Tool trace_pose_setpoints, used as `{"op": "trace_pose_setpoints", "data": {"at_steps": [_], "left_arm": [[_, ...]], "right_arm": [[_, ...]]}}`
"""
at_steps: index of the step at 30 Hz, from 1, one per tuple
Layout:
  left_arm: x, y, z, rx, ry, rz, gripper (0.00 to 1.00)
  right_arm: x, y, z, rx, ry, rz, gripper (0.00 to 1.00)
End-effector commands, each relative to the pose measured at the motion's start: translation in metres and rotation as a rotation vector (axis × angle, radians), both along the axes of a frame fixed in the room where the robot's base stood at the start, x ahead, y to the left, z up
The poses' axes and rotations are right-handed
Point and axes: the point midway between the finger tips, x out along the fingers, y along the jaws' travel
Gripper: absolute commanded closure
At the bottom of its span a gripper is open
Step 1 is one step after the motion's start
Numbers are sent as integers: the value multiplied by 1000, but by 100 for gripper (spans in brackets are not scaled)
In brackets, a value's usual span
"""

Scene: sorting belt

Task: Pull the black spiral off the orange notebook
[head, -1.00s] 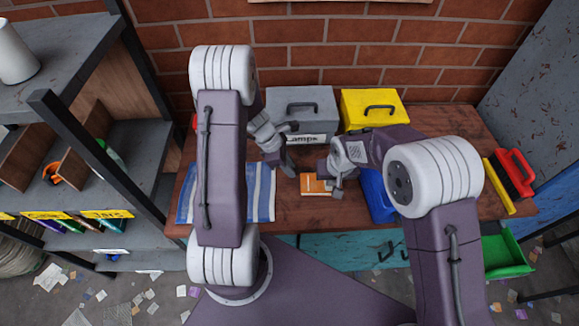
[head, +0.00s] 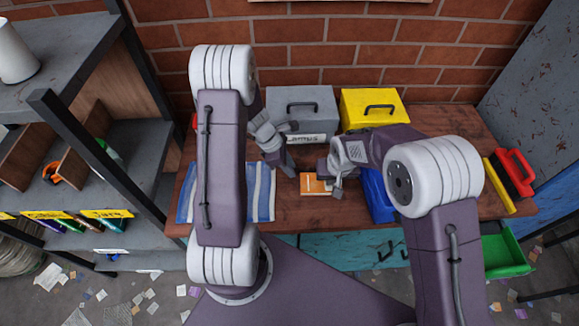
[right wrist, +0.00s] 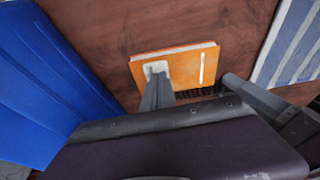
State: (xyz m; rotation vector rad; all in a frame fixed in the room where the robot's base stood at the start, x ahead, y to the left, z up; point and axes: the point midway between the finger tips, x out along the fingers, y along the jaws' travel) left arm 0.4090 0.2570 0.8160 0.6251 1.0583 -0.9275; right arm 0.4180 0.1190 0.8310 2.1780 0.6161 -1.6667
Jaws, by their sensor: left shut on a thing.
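The orange notebook (head: 313,186) lies on the wooden table, and it also shows in the right wrist view (right wrist: 186,70). Black spiral loops (right wrist: 200,93) show along its edge in the right wrist view, partly hidden by my gripper parts. My left gripper (head: 288,168) is shut at the notebook's far left corner. Its tip also shows at the end of the spiral in the right wrist view (right wrist: 240,86). My right gripper (head: 336,190) is at the notebook's right side. A grey finger of it rests over the pale label on the cover; its opening cannot be made out.
A blue bin (head: 376,198) stands close right of the notebook. A blue-striped towel (head: 262,190) lies to the left. A grey toolbox (head: 303,101) and a yellow one (head: 375,106) stand at the back.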

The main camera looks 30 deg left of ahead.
Motion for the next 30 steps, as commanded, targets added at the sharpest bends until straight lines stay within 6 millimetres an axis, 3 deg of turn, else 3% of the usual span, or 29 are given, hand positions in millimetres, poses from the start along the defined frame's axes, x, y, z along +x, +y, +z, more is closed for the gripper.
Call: {"op": "trace_pose_setpoints", "data": {"at_steps": [1,20,21,22,23,30], "left_arm": [[-2,-2,-3,-4,6,-4,100],[-2,-2,-3,-5,5,-4,100],[-2,-2,-3,-5,5,-4,90],[-2,-2,-3,-5,5,-4,98],[-2,-2,-3,-5,5,-4,100],[-1,-1,-1,-5,4,-5,100]], "right_arm": [[-7,-5,-11,-18,22,-2,100],[-7,-5,-13,-18,22,-2,100],[-7,-5,-12,-17,21,-2,100],[-7,-5,-12,-17,21,-2,100],[-7,-5,-12,-17,21,-2,100],[-7,-5,-12,-17,21,-2,100]]}}
